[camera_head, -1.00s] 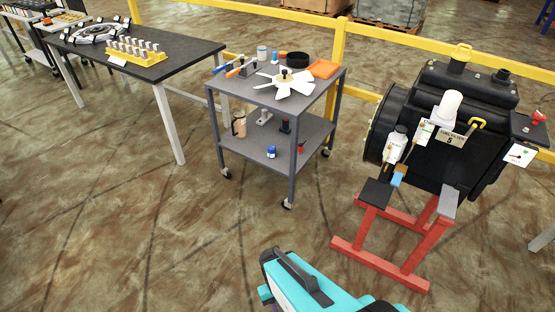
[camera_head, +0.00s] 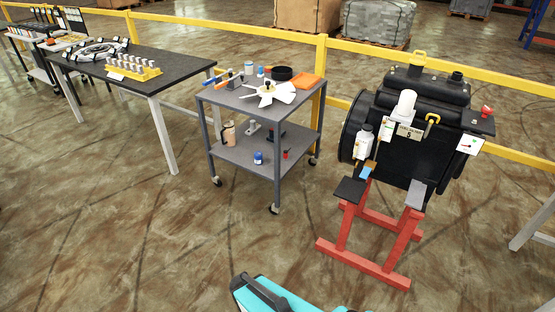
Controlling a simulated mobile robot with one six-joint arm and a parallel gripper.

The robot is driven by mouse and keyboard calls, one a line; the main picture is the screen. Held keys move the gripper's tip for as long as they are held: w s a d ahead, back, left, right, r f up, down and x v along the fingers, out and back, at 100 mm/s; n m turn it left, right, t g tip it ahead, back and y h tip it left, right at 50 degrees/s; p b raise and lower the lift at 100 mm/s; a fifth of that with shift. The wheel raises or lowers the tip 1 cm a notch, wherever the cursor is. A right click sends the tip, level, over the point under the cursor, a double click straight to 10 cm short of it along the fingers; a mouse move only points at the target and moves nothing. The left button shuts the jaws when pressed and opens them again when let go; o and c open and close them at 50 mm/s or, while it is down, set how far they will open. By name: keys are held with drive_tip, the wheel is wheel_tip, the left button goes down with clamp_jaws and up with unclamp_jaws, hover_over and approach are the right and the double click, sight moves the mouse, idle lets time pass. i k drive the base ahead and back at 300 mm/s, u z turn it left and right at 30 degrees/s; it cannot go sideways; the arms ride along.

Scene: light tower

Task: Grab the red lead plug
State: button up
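Two small red items show, and I cannot tell for certain which is the red lead plug. One red piece (camera_head: 486,111) stands on the dark ledge at the right end of the black machine (camera_head: 440,107), above a white card. The other is a small red and black item (camera_head: 285,154) on the lower shelf of the grey cart (camera_head: 234,152). A teal and dark part of my own body shows at the bottom edge. My gripper's fingers are not in view.
The black machine rests on a red stand (camera_head: 365,262). The cart's top holds a white fan (camera_head: 268,93) and an orange tray (camera_head: 309,83). A dark-topped table (camera_head: 180,66) is at left. A yellow rail (camera_head: 500,80) runs behind. The floor in front is open.

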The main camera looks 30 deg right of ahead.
sight(286, 154)
drive_tip(key=u, duration=0.25)
drive_tip(key=i, duration=1.15)
drive_tip(key=u, duration=0.25)
drive_tip(key=i, duration=1.6)
drive_tip(key=z, duration=0.9)
drive_tip(key=i, duration=1)
drive_tip(key=z, duration=0.55)
